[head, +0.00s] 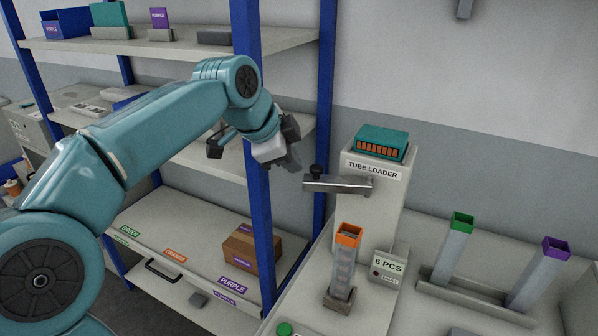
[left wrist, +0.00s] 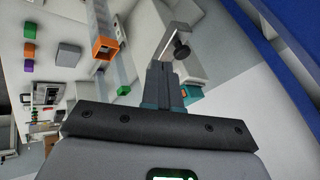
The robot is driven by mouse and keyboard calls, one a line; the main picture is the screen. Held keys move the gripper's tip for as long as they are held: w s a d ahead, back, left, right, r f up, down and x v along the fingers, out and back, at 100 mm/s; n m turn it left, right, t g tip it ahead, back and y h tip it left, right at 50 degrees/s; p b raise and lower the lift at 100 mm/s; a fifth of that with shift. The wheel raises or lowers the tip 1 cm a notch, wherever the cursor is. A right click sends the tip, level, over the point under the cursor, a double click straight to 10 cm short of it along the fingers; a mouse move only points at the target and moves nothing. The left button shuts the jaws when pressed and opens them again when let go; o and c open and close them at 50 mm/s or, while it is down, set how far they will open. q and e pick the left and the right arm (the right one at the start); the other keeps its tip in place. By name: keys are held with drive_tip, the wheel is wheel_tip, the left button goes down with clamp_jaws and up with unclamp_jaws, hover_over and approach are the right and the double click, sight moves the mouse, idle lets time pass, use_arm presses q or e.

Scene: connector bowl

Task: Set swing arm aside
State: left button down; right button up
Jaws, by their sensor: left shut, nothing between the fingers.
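The swing arm (head: 340,184) is a grey metal bar with a black knob (head: 316,172) at its left end. It sticks out to the left from the front of the tube loader (head: 368,215). In the left wrist view the swing arm (left wrist: 170,42) and its black knob (left wrist: 182,51) lie just beyond my fingertips. My left gripper (head: 294,163) is shut and empty, a little left of and above the knob, apparently apart from it. Its closed fingers also show in the left wrist view (left wrist: 163,80). My right gripper is not in view.
An orange-topped tube (head: 345,262) stands below the swing arm. Green-topped (head: 453,245) and purple-topped (head: 539,275) tubes stand to the right. A cardboard box (head: 240,251) sits on the lower shelf.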

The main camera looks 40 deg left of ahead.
use_arm(q)
drive_tip(key=v, duration=0.2)
drive_tip(key=a+v, duration=0.1)
drive_tip(key=v, duration=0.1)
drive_tip(key=shift+r, duration=0.4)
drive_tip(key=shift+f, duration=0.1)
